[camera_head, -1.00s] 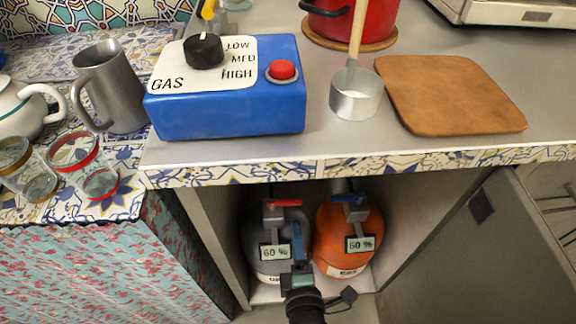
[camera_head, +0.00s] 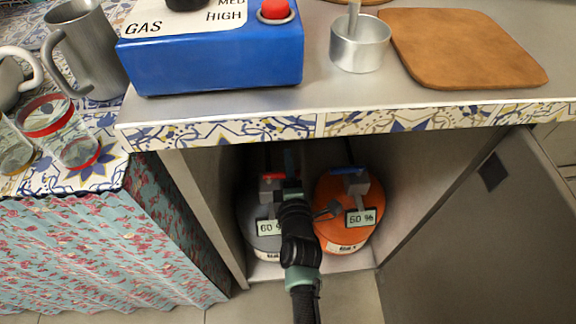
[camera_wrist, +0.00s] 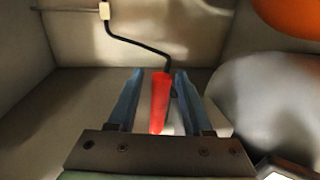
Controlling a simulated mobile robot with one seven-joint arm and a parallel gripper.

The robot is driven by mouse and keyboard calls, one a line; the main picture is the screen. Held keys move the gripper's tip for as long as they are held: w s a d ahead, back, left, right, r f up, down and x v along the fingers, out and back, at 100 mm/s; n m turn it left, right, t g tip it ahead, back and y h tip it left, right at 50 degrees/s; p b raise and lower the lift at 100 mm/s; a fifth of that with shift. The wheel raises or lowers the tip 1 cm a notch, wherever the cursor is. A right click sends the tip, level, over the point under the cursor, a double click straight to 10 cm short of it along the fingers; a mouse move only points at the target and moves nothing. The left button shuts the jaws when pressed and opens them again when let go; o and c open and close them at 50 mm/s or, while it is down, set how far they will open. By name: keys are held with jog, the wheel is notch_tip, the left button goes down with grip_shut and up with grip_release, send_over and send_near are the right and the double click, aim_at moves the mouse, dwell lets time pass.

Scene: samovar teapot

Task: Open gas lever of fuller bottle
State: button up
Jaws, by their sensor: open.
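Two gas bottles stand in the open cabinet. The grey bottle (camera_head: 246,215) on the left has a red lever (camera_head: 272,176) and a label (camera_head: 268,227) partly covered by my arm; its visible part reads 60. The orange bottle (camera_head: 328,228) on the right has a blue lever (camera_head: 350,170) and a percent label (camera_head: 361,217) whose first digit is unclear, 5 or 6. My gripper (camera_wrist: 159,76) is open, its blue fingers on either side of the red lever (camera_wrist: 160,100) in the wrist view. I cannot tell whether they touch it.
The cabinet's left wall (camera_head: 203,205) and the counter edge (camera_head: 380,121) closely frame the opening. The cabinet door (camera_head: 480,230) stands open at the right. A black hose (camera_wrist: 135,42) runs behind the red lever. The blue gas box (camera_head: 215,60) sits on the counter.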

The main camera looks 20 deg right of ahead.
jog(key=shift+w+d, duration=0.1)
jog(key=shift+w, duration=0.2)
jog(key=shift+c, duration=0.2)
grip_shut()
jog(key=shift+f, duration=0.1)
dwell(1.0)
